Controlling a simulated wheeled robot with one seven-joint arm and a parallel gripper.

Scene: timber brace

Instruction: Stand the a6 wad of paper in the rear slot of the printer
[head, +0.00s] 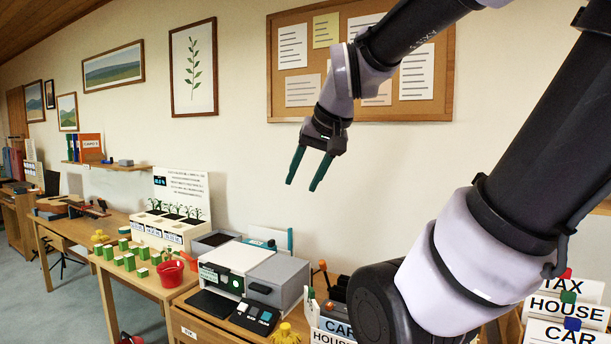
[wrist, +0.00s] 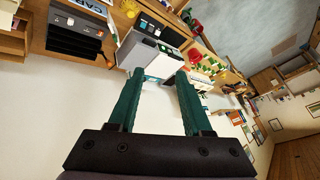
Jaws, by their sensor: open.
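My gripper (head: 302,185) is open and empty, high in the air in front of the wall, above and right of the printer. Its two green fingers also show in the wrist view (wrist: 160,75), spread apart with nothing between them. What looks like the printer, a white and grey machine (head: 276,273), stands on the wooden desk; it also shows beyond the fingertips in the wrist view (wrist: 142,53). A teal-edged upright piece (head: 290,240) stands behind it. The rear slot is not clearly visible, and I cannot pick out the A6 wad of paper for certain.
A black pad (head: 212,304) and a dark keypad (head: 255,317) lie before the machine. A red pot (head: 171,274), green blocks and a seedling display (head: 180,205) stand to the left. Card holders (head: 330,328) stand to the right. A pinboard (head: 440,80) hangs behind my arm.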

